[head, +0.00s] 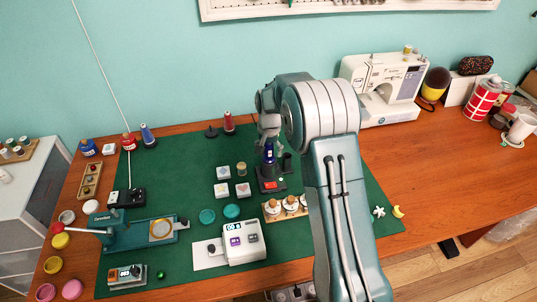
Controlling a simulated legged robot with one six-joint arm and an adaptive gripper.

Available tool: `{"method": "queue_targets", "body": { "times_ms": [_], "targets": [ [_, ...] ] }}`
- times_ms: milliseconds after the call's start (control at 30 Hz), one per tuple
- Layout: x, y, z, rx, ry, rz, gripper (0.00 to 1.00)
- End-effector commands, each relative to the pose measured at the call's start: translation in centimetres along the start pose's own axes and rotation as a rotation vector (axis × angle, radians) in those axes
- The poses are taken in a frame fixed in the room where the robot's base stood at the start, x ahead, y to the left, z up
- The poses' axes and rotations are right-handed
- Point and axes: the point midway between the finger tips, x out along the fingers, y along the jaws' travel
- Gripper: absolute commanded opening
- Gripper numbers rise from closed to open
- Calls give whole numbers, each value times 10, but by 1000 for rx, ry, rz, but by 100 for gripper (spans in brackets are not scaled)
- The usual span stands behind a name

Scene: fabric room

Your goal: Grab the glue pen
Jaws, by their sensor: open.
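A dark upright holder (271,186) with a small red mark stands near the middle of the green mat (190,190). A slim blue item (269,153), possibly the glue pen, rises above it, but it is too small to identify surely. My gripper (268,144) is open and points down at the top of this blue item. The fingers look close around or beside it; I cannot tell whether they touch. My arm comes from the lower right and hides part of the mat to the right.
Several small white blocks (222,190) lie left of the holder, with teal discs (231,211) below them. A wooden rack (286,208) with round white-topped items stands in front. Thread spools (228,123) stand behind. A sewing machine (385,88) is at the back right.

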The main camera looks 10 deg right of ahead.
Motion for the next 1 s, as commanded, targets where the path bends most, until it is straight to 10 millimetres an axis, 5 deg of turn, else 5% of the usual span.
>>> {"method": "queue_targets", "body": {
  "times_ms": [267,433,800,1000],
  "targets": [
    [3,0,0,0,1,-1,79],
    [3,0,0,0,1,-1,4],
    [2,0,0,0,1,0,1],
    [-28,-1,-1,0,5,-2,1]
  ]
}}
